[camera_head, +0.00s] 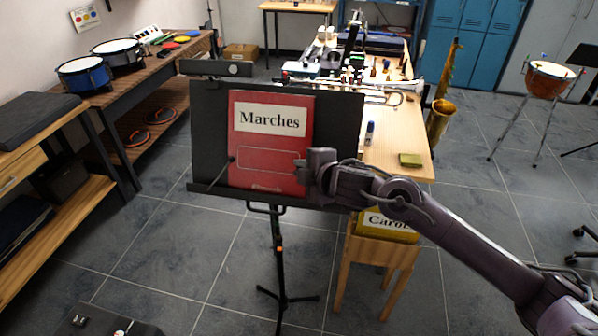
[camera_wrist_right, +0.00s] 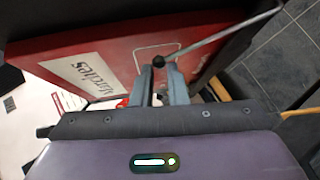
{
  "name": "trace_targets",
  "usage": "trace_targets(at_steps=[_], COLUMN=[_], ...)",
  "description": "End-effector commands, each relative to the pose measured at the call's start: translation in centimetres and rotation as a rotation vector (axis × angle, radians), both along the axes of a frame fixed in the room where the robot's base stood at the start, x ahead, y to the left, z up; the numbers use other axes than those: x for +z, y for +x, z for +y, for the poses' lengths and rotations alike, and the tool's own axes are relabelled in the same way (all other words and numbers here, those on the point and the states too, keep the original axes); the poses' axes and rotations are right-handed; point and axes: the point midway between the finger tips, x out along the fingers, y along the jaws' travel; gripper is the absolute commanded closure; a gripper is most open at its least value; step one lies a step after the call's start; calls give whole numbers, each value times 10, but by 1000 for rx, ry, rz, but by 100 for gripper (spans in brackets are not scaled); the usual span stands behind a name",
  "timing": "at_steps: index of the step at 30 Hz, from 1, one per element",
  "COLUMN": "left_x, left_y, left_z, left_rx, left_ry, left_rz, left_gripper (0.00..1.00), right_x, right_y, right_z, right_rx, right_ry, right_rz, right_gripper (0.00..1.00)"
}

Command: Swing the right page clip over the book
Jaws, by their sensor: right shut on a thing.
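The red book (camera_head: 268,130) titled "Marches" stands upright on the black music stand (camera_head: 209,115). It also shows tilted in the right wrist view (camera_wrist_right: 105,50). The left page clip (camera_head: 222,171), a thin rod with a dark tip, leans over the book's lower left. The right page clip is hidden by my gripper in the head view. My left gripper is out of view.
A wooden table (camera_head: 405,135) with instruments stands behind the stand. A bench with drums (camera_head: 82,76) is at the left.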

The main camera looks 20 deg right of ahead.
Motion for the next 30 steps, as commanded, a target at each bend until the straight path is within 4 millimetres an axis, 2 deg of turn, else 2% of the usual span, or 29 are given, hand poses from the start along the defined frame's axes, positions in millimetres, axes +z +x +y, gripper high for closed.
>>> trace_targets(at_steps=[1,9,10,17,26,30], left_x=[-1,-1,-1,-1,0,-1], left_y=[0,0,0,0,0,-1], left_z=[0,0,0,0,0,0], left_rx=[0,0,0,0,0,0], left_ry=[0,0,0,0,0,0], left_rz=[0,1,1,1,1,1], left_gripper=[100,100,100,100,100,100], right_x=[-13,-13,-13,-9,-5,1], right_y=[-2,-2,-2,-1,-2,-14], right_z=[-4,-3,-3,-2,-1,-6], right_rx=[-7,-6,-6,-4,-1,-3], right_ry=[-13,-14,-14,-10,-5,-5], right_rz=[24,25,25,18,10,9], right_gripper=[100,100,83,53,51,51])
